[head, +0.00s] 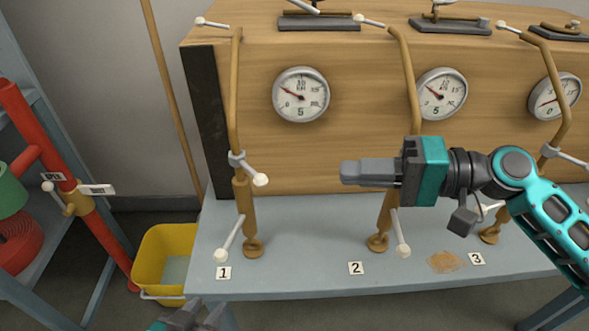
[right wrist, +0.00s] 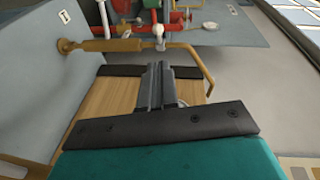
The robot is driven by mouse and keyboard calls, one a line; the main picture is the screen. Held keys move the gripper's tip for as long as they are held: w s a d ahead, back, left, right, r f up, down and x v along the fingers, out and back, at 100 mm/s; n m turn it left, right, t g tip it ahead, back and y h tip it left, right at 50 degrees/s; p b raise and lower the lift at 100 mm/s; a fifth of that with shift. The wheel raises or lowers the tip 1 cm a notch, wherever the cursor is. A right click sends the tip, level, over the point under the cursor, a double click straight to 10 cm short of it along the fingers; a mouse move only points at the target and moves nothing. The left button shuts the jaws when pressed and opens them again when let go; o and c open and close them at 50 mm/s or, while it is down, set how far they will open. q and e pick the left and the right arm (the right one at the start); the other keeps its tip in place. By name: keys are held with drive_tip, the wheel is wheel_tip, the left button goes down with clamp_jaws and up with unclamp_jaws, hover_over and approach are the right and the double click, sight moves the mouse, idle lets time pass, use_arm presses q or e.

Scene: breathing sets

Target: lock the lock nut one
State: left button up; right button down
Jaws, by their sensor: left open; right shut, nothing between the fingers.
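Brass pipe one (head: 235,100) stands upright above the label 1 (head: 223,272) at the left of the bench. The grey lock nut one (head: 237,159) sits around this pipe, with a white-ended handle (head: 260,180) sticking out to the lower right. A second white-ended lever (head: 229,240) hangs lower on the same pipe. My right gripper (head: 342,172) is shut and empty, pointing left in front of pipe two, right of the lock nut and apart from it. Its fingers show in the right wrist view (right wrist: 155,75). My left gripper (head: 205,312) is open, low at the bottom edge, partly cut off.
Pipes two (head: 408,80) and three (head: 550,70) stand to the right, pipe two partly behind my right gripper. Gauges (head: 300,94) sit on the wooden panel (head: 360,150). A yellow bucket (head: 150,260) and red pipe (head: 70,185) are at left. The bench front (head: 300,280) is clear.

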sight(261, 180)
use_arm(q)
drive_tip(key=shift+s+d, duration=0.1)
use_arm(e)
drive_tip(key=x, duration=1)
